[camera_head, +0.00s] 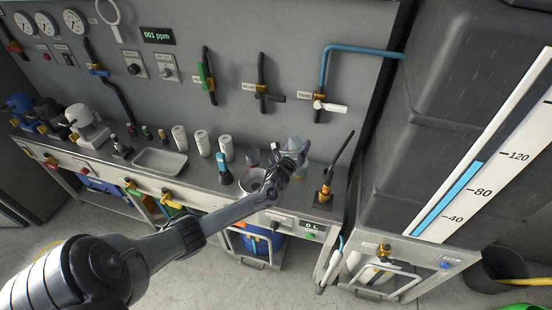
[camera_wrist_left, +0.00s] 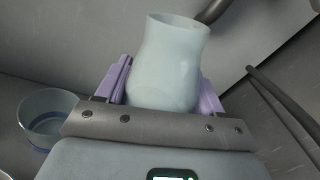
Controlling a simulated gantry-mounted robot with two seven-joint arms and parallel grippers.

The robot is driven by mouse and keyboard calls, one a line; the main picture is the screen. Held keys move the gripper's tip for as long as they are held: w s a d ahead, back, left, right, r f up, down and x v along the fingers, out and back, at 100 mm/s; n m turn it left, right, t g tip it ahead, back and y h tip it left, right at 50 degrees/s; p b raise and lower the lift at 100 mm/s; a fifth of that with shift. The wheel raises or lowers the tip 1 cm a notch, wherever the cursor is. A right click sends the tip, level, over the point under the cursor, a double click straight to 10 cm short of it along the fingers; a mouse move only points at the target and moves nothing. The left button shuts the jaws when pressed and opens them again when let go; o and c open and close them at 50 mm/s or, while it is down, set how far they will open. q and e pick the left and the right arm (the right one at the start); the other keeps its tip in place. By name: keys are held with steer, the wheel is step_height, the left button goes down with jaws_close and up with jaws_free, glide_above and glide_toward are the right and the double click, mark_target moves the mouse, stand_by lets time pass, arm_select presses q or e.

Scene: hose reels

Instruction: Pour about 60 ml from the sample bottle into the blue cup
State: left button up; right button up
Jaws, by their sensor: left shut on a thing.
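My left gripper (camera_head: 297,160) is over the counter's right part, in front of the wall. In the left wrist view its purple fingers (camera_wrist_left: 164,88) are shut around the sample bottle (camera_wrist_left: 170,60), a pale translucent vessel with a wide open mouth. The bottle's mouth is at the top of that view, and I cannot make out a liquid level. In the head view the bottle (camera_head: 293,144) is partly hidden by the gripper. My right gripper is not in view.
A steel tray (camera_head: 160,161), several white cylinders (camera_head: 203,143) and a dark bottle with a teal top (camera_head: 224,168) stand on the counter. A large dark tank (camera_head: 440,110) is farther right.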

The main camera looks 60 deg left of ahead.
arm_select(q)
steer(key=n, duration=0.1)
steer(key=a+n, duration=0.1)
steer(key=n+b, duration=0.1)
steer(key=shift+s+a+f, duration=0.2)
steer(key=shift+s+f, duration=0.05)
steer(key=shift+s, duration=0.1)
steer(key=shift+f+n+b, duration=0.3)
steer(key=shift+n+b, duration=0.1)
steer(key=shift+n, duration=0.5)
steer(key=shift+w+d+f+n+h+b, duration=0.15)
steer(key=shift+f+n+h+b, duration=0.15)
steer(key=shift+n, duration=0.3)
steer(key=shift+d+f+n+h+b, duration=0.1)
steer(key=shift+f+n+h+b, duration=0.2)
steer(key=shift+n, duration=0.55)
steer(key=shift+d+f+n+b, duration=0.1)
steer(key=shift+n+b, duration=0.25)
steer(key=shift+n, duration=0.5)
steer(key=shift+s+a+f+n, duration=0.25)
steer(key=shift+a+n, duration=0.25)
steer(key=shift+n, duration=0.4)
steer(key=shift+w+d, duration=0.1)
steer(key=shift+d, duration=0.15)
steer(key=shift+d, duration=0.15)
steer(key=shift+w+d, duration=0.2)
steer(key=shift+d, duration=0.05)
steer(key=shift+f+n, duration=0.25)
steer(key=shift+n, duration=0.35)
